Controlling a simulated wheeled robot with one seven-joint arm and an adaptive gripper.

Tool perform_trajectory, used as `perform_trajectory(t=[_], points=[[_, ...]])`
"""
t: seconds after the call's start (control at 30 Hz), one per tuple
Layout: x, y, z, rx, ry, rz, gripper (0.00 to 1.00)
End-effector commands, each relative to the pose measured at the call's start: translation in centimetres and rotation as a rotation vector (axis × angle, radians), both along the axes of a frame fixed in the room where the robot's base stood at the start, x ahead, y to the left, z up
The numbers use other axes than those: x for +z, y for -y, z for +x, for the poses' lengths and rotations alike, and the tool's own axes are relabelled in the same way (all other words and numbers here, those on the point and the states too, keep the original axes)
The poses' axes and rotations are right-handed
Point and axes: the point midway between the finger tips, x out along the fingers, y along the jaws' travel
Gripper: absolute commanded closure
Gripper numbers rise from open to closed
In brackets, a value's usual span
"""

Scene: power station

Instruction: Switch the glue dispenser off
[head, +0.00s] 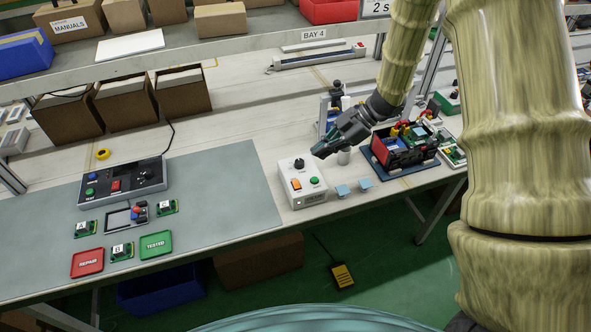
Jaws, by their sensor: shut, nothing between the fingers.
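A white control box (312,196), which looks like the glue dispenser, stands on the bench near its front edge. Its sloped top carries a black knob (299,164), an orange rocker switch (296,184) and a green button (314,181). I cannot tell from here which way the rocker is tipped. My gripper (318,152) is shut and empty. It appears above and to the right of the box, its tips near the box's back right corner in the picture. Whether it touches the box cannot be told.
A dark test console (124,182) sits left on the grey mat (217,195), with small boards and red and green trays. Right of the box are two small blue pieces (342,190) and a fixture (403,150) on a blue base. A shelf runs above the bench's back.

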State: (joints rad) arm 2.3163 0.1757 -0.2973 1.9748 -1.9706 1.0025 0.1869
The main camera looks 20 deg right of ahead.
Motion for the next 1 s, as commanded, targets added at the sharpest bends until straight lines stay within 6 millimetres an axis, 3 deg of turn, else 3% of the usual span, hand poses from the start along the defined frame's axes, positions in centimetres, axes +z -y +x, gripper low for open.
perform_trajectory(t=[0.17,0.57,0.77,1.0], points=[[0.9,0.3,0.2,0.045,0.010,-0.013,1.00],[0.8,-0.2,0.4,0.053,0.010,-0.013,1.00],[-0.4,-1.3,0.4,0.052,0.008,-0.012,1.00],[-3.0,-4.0,0.6,0.050,0.007,-0.012,1.00]])
